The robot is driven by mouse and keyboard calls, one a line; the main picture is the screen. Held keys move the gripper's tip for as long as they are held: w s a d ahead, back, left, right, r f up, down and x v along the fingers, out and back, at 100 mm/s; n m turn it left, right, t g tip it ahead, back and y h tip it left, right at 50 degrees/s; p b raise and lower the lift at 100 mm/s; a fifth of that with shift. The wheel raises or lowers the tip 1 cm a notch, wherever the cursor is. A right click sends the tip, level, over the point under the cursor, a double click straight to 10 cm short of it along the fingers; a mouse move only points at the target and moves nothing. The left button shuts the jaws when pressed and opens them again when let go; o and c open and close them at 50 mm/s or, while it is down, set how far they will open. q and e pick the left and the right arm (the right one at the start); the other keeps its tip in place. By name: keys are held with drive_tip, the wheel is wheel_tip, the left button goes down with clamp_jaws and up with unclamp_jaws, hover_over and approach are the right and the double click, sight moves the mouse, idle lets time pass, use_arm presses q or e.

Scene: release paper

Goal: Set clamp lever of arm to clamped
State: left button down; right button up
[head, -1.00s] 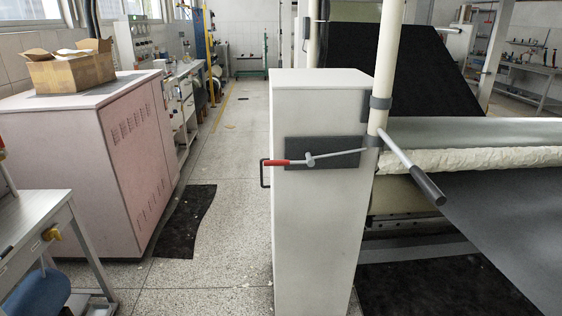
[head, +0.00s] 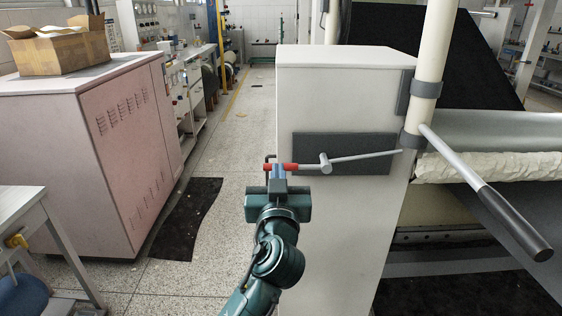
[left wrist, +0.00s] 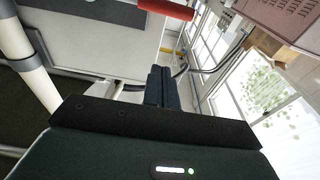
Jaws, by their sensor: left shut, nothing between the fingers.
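The clamp lever has a red handle (head: 288,166) and a grey pivot, with a grey rod running right toward the post. It lies about level in front of a dark plate (head: 352,146) on the white cabinet. My left gripper (head: 278,171) is shut and empty, its fingertips at the red handle in the head view. They partly overlap the handle; I cannot tell whether they touch it. In the left wrist view the shut fingers (left wrist: 161,86) point up, and the red handle (left wrist: 167,9) shows beyond them at the top edge. My right gripper is not in view.
A cream post (head: 437,60) carries an arm with a black grip (head: 514,222), jutting toward me on the right. The white cabinet (head: 342,230) fills the middle. A pink cabinet (head: 115,150) with a cardboard box (head: 60,47) stands left, with open floor between.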

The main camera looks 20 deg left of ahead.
use_arm(q)
drive_tip(key=shift+s, duration=0.15)
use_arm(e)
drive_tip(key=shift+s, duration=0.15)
use_arm(q)
drive_tip(key=r+p, duration=0.2)
hover_over(296, 167)
drive_tip(key=s+a, duration=0.2)
drive_tip(key=a, duration=0.2)
drive_tip(key=shift+s+d+f, duration=0.1)
drive_tip(key=shift+f, duration=1.05)
drive_tip(key=shift+s+d+f, duration=0.1)
drive_tip(key=shift+f, duration=1.05)
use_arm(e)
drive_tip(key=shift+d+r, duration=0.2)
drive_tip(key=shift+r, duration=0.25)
use_arm(q)
drive_tip(key=shift+f, duration=0.1)
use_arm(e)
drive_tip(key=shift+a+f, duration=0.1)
